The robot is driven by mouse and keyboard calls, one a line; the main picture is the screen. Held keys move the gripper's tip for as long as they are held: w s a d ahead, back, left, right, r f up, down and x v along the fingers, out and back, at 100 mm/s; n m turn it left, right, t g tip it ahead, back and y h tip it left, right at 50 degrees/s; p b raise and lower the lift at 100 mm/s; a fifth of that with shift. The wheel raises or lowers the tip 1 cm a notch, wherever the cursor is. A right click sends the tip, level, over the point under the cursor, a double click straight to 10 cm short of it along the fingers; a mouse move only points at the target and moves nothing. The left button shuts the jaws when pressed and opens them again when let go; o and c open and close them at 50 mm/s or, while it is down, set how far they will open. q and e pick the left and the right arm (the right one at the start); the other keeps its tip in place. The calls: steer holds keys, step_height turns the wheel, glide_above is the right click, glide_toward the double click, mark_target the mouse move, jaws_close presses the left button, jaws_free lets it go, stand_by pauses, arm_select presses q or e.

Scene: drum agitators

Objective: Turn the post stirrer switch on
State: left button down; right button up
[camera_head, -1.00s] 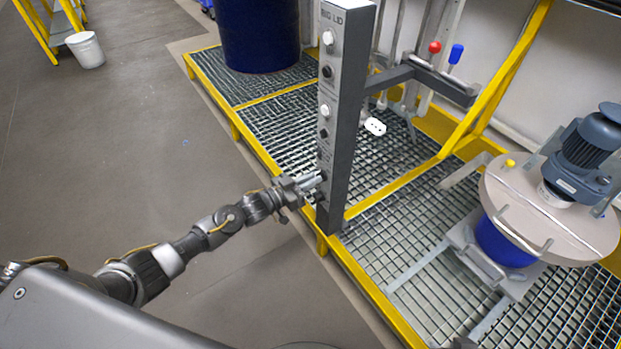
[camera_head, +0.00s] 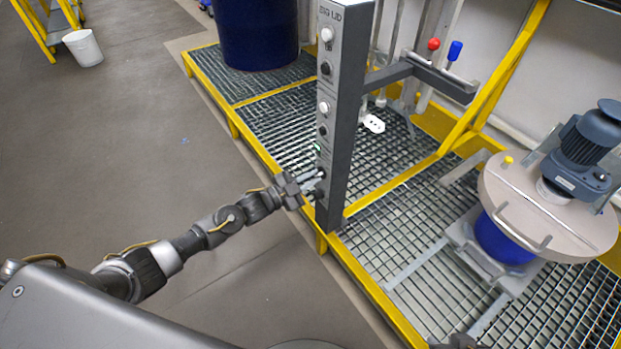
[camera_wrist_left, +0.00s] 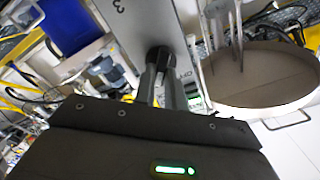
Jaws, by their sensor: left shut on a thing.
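The grey control post (camera_head: 340,115) stands upright on the yellow-framed grating, with several knobs and buttons down its front face. My left gripper (camera_head: 314,180) reaches in from the left to the lowest part of that face. In the left wrist view its fingers (camera_wrist_left: 157,88) are shut on a black knob, the post stirrer switch (camera_wrist_left: 159,55), on the grey panel (camera_wrist_left: 128,22). A small green light (camera_head: 317,147) shows on the post just above the gripper. A dark part of what looks like my right gripper (camera_head: 458,342) shows at the bottom edge, mostly cut off.
A blue drum (camera_head: 257,35) stands behind the post on the grating. A motor-topped round lid (camera_head: 545,205) sits over a blue vessel at the right.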

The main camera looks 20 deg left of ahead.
arm_select(q)
steer(key=shift+m, duration=0.4)
arm_select(e)
steer(key=shift+w+r, duration=0.1)
steer(key=shift+w, duration=0.15)
arm_select(q)
steer(key=c, duration=1.5)
jaws_free()
steer(key=shift+o, duration=0.2)
arm_select(e)
steer(key=shift+s, duration=0.1)
steer(key=shift+s, duration=0.1)
